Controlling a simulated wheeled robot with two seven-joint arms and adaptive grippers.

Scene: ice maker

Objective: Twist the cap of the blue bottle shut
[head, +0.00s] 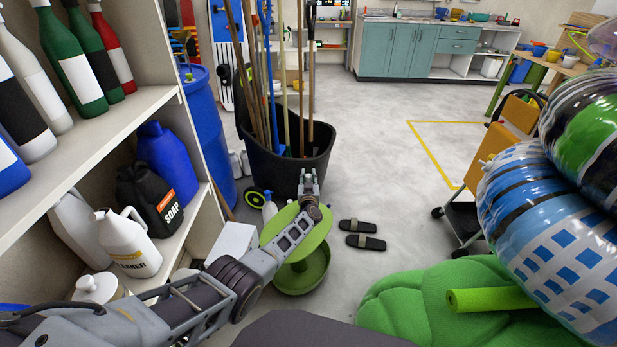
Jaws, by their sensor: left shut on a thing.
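A blue jug-shaped bottle (168,160) stands on the middle shelf at the left, behind a black soap jug. Another blue bottle (10,172) with a white label is cut off by the left edge on the upper shelf. I cannot tell which one is the task's bottle. My left gripper (308,178) is out over the floor in front of the black bin, to the right of both bottles and well apart from them. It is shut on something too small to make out. No loose cap is clearly visible. My right gripper is out of view.
The shelf (120,118) holds several bottles and jugs. A black bin (285,160) with long poles stands ahead. Green cushions and patterned balloons fill the right. Grey floor is clear beyond two black slippers (362,241).

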